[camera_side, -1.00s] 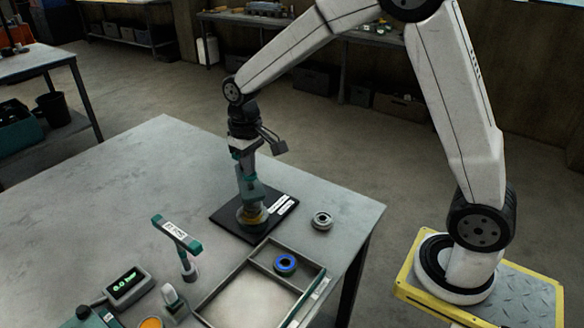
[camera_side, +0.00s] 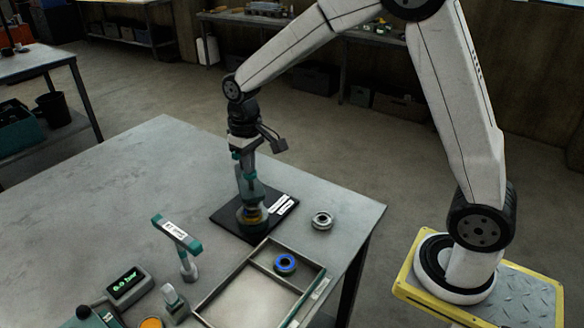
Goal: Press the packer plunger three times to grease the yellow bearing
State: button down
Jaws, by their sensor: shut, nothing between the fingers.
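The packer (camera_side: 252,222) stands on a black mat (camera_side: 230,229) near the middle of the table. A band of yellow shows in its lower part, where the yellow bearing (camera_side: 251,213) appears to sit, mostly hidden. My gripper (camera_side: 246,188) points straight down over the packer, shut with nothing held. Its fingertips are at the top of the packer, and I cannot tell the plunger apart from them or how far it is pressed.
A tray (camera_side: 213,299) at the front holds a blue-ringed bearing (camera_side: 285,264). A grey bearing (camera_side: 322,220) lies right of the mat. A teal-handled tool (camera_side: 177,234) stands left, near a small display (camera_side: 126,284). The table's back left is clear.

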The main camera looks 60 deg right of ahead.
jog(key=shift+r, duration=1.15)
jog(key=shift+f, duration=0.55)
jog(key=shift+f, duration=0.35)
jog(key=shift+f, duration=0.95)
jog(key=shift+r, duration=1.85)
